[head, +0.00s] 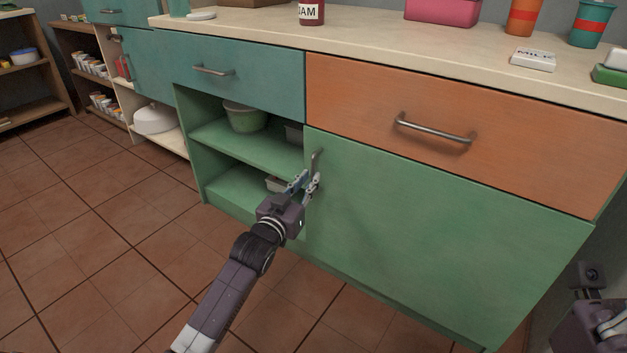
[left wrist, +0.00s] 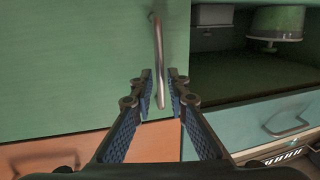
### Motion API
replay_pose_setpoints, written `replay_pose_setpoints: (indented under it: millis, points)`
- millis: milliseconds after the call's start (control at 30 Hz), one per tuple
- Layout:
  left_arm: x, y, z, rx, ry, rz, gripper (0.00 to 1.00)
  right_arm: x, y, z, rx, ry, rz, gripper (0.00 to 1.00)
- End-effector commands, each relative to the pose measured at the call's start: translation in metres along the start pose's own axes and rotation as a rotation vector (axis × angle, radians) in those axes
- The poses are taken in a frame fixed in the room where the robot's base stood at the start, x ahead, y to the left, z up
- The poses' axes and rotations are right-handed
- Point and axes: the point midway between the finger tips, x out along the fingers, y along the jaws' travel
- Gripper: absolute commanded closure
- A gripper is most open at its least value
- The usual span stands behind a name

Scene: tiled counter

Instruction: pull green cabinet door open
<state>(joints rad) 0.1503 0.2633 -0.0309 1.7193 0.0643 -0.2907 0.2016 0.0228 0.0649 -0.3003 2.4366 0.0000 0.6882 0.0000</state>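The green cabinet door (head: 430,230) is closed, under the orange drawer. Its upright metal handle (head: 317,158) is near the door's upper left edge. In the left wrist view, the handle (left wrist: 158,50) stands against the green door (left wrist: 80,60). My left gripper (head: 304,180) is at the handle's lower part in the head view. In the left wrist view, its two fingers (left wrist: 161,85) are apart, with one end of the handle between them and gaps on both sides.
The orange drawer (head: 460,130) and teal drawer (head: 240,72) are closed. Open green shelves left of the door hold a green pot (head: 245,118). Tiled floor (head: 100,240) before the cabinets is clear.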

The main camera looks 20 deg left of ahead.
Motion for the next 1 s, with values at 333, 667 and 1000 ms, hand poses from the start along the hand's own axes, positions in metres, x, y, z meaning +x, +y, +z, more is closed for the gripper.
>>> replay_pose_setpoints:
  millis: [333, 667, 1000]
  points:
    - [0.032, 0.000, 0.001, 0.000, 0.000, 0.000, 0.85, 0.007, -0.003, -0.005, -0.007, 0.047, -0.019, 1.00]
    - [0.033, 0.000, 0.000, 0.000, -0.001, 0.000, 0.91, 0.008, -0.003, -0.005, -0.007, 0.048, -0.020, 1.00]
    - [0.033, 0.000, 0.000, 0.000, -0.001, 0.000, 1.00, 0.008, -0.003, -0.005, -0.007, 0.048, -0.020, 1.00]
